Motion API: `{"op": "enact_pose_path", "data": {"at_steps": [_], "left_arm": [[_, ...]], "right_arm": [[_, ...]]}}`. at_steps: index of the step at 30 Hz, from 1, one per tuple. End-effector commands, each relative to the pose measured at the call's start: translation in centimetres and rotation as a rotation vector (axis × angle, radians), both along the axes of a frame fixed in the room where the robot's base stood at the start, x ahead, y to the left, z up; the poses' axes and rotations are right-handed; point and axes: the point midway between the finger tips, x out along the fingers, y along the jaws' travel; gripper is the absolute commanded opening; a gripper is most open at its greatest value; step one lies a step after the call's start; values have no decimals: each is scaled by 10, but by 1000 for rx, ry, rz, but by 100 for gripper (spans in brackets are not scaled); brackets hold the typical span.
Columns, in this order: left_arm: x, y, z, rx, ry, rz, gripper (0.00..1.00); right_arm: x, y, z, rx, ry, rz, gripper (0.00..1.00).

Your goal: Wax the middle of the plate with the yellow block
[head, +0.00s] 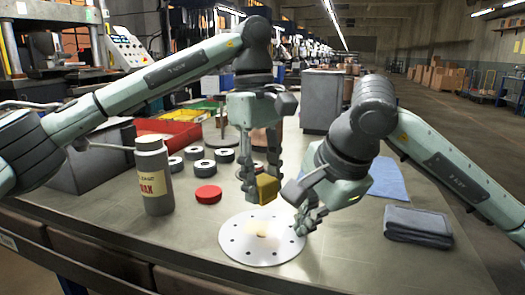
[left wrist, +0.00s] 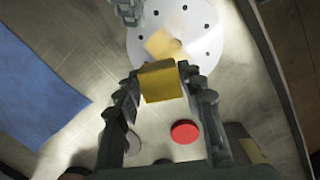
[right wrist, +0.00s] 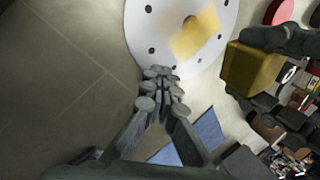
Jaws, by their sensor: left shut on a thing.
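A yellow block (head: 267,188) is held between the fingers of my left gripper (head: 262,178), which is shut on it. The block is in the air above the back of the white plate (head: 235,243). It also shows in the left wrist view (left wrist: 160,84) and the right wrist view (right wrist: 250,70). The plate is round with small dark holes near its rim and lies on the bench. A pale yellow patch (right wrist: 197,36) covers part of its middle, beside the dark centre hole. My right gripper (right wrist: 162,78) is shut and empty at the plate's rim; whether it touches is unclear.
A red disc (head: 208,194) lies left of the plate, with several dark discs (head: 202,167) behind it. A grey bottle (head: 153,178) stands further left. A folded grey cloth (head: 417,224) and a blue cloth (head: 386,180) lie at the right. The bench front is clear.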

Motion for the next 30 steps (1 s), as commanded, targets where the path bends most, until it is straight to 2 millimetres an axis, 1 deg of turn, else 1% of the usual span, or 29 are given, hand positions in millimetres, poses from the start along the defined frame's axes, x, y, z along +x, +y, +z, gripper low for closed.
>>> {"op": "enact_pose_path", "data": {"at_steps": [14, 30], "left_arm": [[0, 0, -1, 0, 0, 1, 15], [0, 1, -15, 2, 0, 2, 15]], "right_arm": [[0, 0, -2, -2, 4, 0, 0], [0, 0, -2, -2, 4, 0, 0]]}}
